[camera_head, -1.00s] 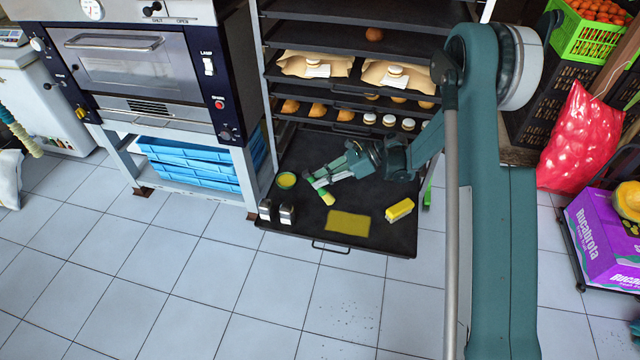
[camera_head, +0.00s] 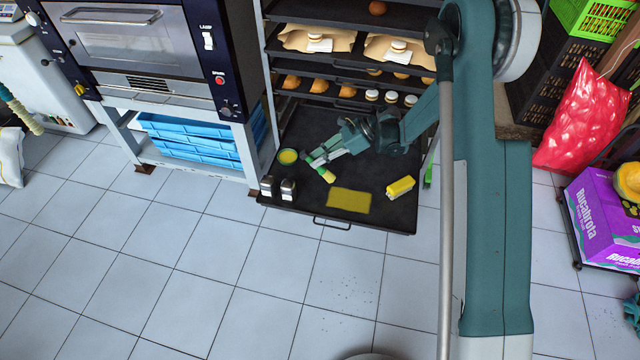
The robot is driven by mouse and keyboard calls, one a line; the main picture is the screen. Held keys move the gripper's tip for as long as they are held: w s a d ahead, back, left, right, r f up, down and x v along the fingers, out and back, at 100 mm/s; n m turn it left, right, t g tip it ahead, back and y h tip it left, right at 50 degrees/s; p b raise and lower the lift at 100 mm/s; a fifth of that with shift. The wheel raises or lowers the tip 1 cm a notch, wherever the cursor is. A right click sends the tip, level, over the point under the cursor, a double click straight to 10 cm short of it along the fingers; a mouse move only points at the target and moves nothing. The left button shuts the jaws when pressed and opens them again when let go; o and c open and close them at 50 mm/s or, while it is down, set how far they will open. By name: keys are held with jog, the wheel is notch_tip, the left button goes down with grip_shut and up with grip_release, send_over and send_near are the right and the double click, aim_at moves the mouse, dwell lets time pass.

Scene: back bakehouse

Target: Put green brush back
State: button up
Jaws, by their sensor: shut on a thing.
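My gripper (camera_head: 318,163) is shut on the green brush (camera_head: 327,175), whose pale yellow-green end points down and right over the dark pulled-out tray (camera_head: 300,218). Whether the brush touches the tray is too small to tell. A green-rimmed round cup (camera_head: 288,157) with yellow inside stands on the tray just left of my gripper. A flat yellow-olive cloth (camera_head: 349,200) lies near the tray's front. A yellow block like a sponge (camera_head: 400,187) lies at the tray's right.
Two small shakers (camera_head: 288,189) stand at the tray's front left corner. Rack shelves with bread (camera_head: 347,90) and wrapped goods hang above the tray at the back. The oven (camera_head: 130,50) stands at left.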

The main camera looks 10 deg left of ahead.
jog(key=a+f+h, duration=0.1)
jog(key=a+f+h+p, duration=0.1)
jog(key=shift+s+f+n+h, duration=0.2)
jog(key=shift+n+h, duration=0.1)
jog(key=shift+w+a+f+n+t+h+p, duration=0.3)
jog(key=shift+t+h+p, duration=0.35)
jog(key=shift+h, duration=0.5)
jog(key=shift+w+a+f+n+t+h+p, duration=0.1)
jog(key=shift+w+a+n+t+h+p, duration=0.35)
jog(key=shift+h, duration=0.65)
jog(key=shift+w+a+f+n+t+h+p, duration=0.15)
jog(key=shift+w+t+h+p, duration=0.3)
jog(key=shift+t+h+p, duration=0.55)
jog(key=shift+f, duration=0.1)
jog(key=shift+f+b, duration=0.8)
jog(key=shift+f, duration=2.25)
jog(key=shift+f+b, duration=0.45)
jog(key=shift+f, duration=1.4)
jog(key=shift+f, duration=0.15)
